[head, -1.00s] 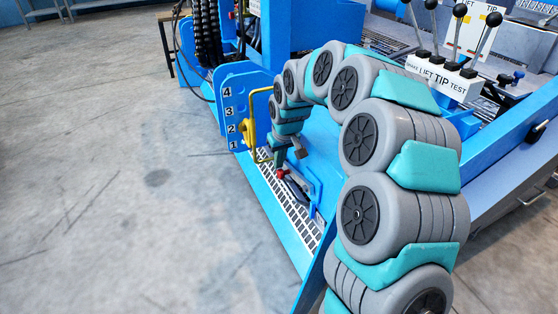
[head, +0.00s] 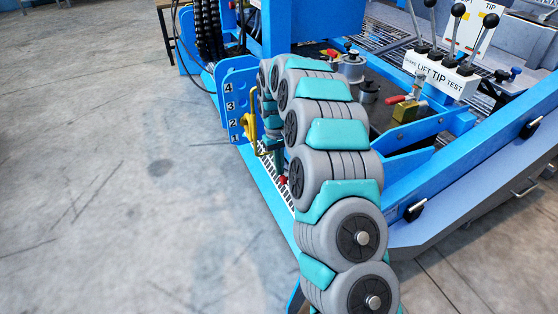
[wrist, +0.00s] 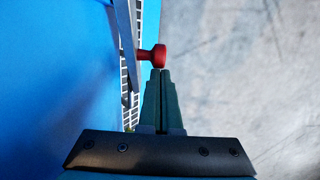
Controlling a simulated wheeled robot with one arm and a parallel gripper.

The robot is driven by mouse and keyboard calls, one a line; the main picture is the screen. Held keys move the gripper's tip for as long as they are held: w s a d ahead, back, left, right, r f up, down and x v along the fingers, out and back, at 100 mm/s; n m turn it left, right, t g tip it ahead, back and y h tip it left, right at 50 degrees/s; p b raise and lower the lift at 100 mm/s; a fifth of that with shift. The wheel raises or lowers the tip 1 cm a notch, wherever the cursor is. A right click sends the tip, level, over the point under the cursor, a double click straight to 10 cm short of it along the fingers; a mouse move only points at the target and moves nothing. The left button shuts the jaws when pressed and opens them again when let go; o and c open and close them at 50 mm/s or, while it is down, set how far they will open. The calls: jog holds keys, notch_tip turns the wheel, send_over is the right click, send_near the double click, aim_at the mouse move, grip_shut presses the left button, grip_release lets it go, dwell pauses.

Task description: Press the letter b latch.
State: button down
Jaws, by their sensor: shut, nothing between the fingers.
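In the head view my own arm hides most of the gripper. No letter b is readable in either view, so I cannot confirm that the knob is the latch.
A blue plate numbered 1 to 4 (head: 229,106) and a yellow handle (head: 250,122) stand left of my arm. A white slotted strip (head: 275,172) runs below. Levers (head: 452,40) and a brass block (head: 408,110) are at the right. Open concrete floor (head: 90,180) lies left.

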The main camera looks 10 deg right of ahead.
aim_at(282, 180)
jog(key=shift+s+d+f+p, duration=0.1)
jog(key=shift+s+f+p, duration=0.15)
jog(key=shift+f, duration=0.4)
jog(key=shift+s+d+f+p, duration=0.1)
jog(key=shift+s+f+p, duration=0.15)
jog(key=shift+f, duration=0.4)
jog(key=shift+s+d+f+g, duration=0.1)
jog(key=shift+s+f+g, duration=0.3)
jog(key=shift+f+g, duration=0.35)
jog(key=shift+g+h, duration=0.4)
jog(key=shift+g, duration=0.35)
jog(key=s+f, duration=0.1)
jog(key=s, duration=0.1)
jog(key=s+d+f+p, duration=0.1)
jog(key=s+f, duration=0.1)
jog(key=shift+f, duration=0.2)
jog(key=shift+s+d+f, duration=0.1)
jog(key=shift+s+f, duration=0.1)
jog(key=shift+s, duration=0.25)
dwell(0.5)
jog(key=s+r, duration=0.2)
jog(key=s, duration=0.6)
jog(key=s+r, duration=0.3)
jog(key=s, duration=0.5)
jog(key=shift+d, duration=0.25)
